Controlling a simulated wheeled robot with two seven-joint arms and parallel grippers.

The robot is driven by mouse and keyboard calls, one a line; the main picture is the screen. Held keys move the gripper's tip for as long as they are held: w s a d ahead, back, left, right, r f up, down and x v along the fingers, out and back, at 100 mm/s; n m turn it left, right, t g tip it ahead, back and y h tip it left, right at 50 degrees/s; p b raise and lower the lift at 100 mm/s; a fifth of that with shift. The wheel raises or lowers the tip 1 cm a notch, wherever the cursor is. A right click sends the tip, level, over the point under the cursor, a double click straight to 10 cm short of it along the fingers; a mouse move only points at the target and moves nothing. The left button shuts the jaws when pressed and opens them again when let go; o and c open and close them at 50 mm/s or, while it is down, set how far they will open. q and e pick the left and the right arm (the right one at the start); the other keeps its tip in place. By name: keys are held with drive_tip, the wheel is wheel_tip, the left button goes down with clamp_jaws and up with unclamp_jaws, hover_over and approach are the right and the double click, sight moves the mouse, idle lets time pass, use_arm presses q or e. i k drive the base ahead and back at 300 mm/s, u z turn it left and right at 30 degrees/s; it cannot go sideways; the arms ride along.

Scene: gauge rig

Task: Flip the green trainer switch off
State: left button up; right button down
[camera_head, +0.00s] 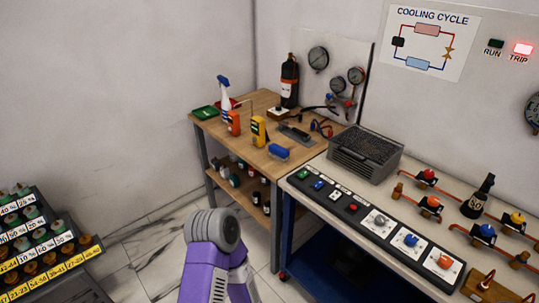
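The green trainer switch (303,174) is the leftmost of a row of small switches on the dark sloped control panel (366,232) along the front of the trainer bench. It is too small to tell which way it is tipped. A blue switch (318,185), a white switch (335,196) and a dark red switch (352,208) follow it to the right. One of my purple arms shows at the bottom centre, away from the panel. Neither of my grippers is in view.
Grey, blue and orange knobs (444,262) sit right of the switches. A grey finned unit (365,152) stands behind the panel. A wooden workbench (232,134) with tools adjoins at left. The red TRIP lamp (522,48) is lit. Space before the panel is clear.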

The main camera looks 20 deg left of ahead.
sight(304, 174)
drive_tip(key=u, duration=0.5)
drive_tip(key=i, duration=0.5)
drive_tip(key=u, duration=0.45)
